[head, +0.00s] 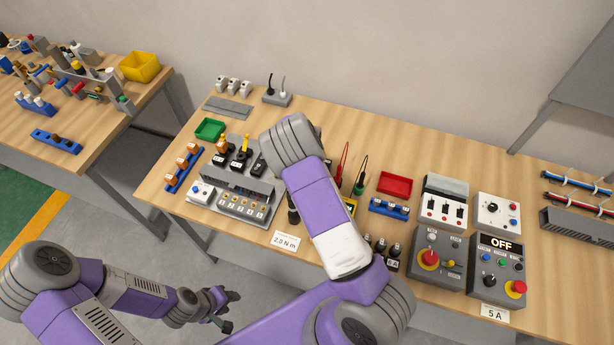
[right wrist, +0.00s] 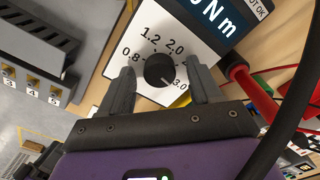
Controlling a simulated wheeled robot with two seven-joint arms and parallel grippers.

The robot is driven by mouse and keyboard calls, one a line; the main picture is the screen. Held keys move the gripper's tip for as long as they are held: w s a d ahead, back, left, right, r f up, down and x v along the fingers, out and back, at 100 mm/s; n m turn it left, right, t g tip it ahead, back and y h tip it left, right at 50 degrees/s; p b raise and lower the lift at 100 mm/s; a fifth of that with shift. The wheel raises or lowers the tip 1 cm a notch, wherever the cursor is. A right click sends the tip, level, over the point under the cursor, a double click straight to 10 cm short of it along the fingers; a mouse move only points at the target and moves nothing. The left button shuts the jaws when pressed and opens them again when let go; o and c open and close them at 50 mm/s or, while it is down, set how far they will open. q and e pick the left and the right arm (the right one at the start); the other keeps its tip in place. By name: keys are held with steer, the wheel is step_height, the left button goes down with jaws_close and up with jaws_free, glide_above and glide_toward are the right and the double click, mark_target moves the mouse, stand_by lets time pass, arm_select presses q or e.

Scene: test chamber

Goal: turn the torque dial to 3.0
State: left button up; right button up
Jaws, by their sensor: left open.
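In the right wrist view the torque dial (right wrist: 158,68) is a round black knob on a white panel (right wrist: 118,38) marked 0.8, 1.2, 2.0 and 3.0. A light mark at its lower right edge seems to lie towards 3.0, but it is small. My right gripper (right wrist: 160,80) is open, its grey fingers on either side of the knob with gaps to it. In the head view my right arm hides the dial and that gripper. My left gripper (head: 222,308) is open and empty, low in front of the table. A card (head: 285,241) reads 2.0 N m.
A dark display (right wrist: 222,18) ending in "0 N m" adjoins the dial panel. A red-handled probe (right wrist: 245,88) and a black cable are close to the right finger. A grey numbered rack (head: 238,198) and control boxes (head: 497,265) flank my right arm on the table.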

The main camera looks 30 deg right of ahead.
step_height(320, 180, up, 8)
steer(key=shift+f, duration=0.2)
stand_by(0.4)
stand_by(0.4)
